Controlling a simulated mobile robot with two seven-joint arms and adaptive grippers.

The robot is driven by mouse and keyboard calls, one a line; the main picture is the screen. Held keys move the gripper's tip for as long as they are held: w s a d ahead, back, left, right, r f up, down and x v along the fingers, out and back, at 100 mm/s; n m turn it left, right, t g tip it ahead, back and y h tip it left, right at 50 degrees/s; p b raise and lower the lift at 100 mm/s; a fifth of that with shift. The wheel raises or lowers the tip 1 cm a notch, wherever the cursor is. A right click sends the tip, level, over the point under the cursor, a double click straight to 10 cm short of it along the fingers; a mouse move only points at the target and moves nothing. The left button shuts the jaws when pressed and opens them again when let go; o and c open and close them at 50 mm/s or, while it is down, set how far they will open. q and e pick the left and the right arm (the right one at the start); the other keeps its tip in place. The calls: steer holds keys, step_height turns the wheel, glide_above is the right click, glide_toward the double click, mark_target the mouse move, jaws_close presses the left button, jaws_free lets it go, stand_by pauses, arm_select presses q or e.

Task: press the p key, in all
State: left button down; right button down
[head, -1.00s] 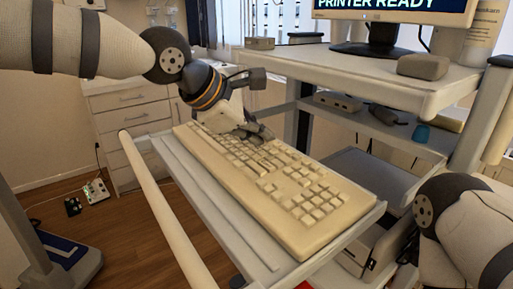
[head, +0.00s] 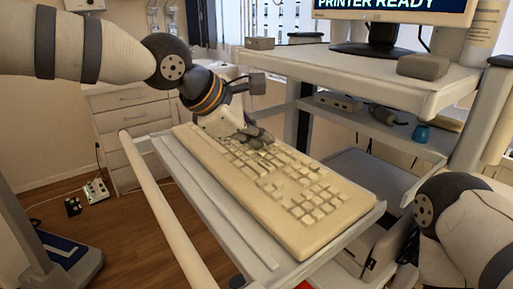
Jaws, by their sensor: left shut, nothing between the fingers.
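A beige keyboard (head: 318,228) lies on a pull-out tray (head: 225,232), running from upper left to lower right. My left gripper (head: 264,142) is shut and empty. Its dark fingers are over the far upper-middle part of the keys, low and close to them. I cannot tell whether the fingertips touch a key. The key letters are too small to read, and the p key cannot be made out; the gripper may cover it. My right arm shows at the right edge, but its gripper is out of view.
A monitor (head: 395,8) reading "PRINTER READY" stands on the upper shelf (head: 360,72) behind the keyboard. A grey-brown box-like object (head: 424,66) sits near that shelf's front edge. A pale rail (head: 165,215) runs along the tray's left side. Drawers (head: 130,122) stand behind.

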mark_target(259, 152)
arm_select(q)
steer(key=shift+r, duration=0.8)
step_height(259, 152, up, 5)
stand_by(0.8)
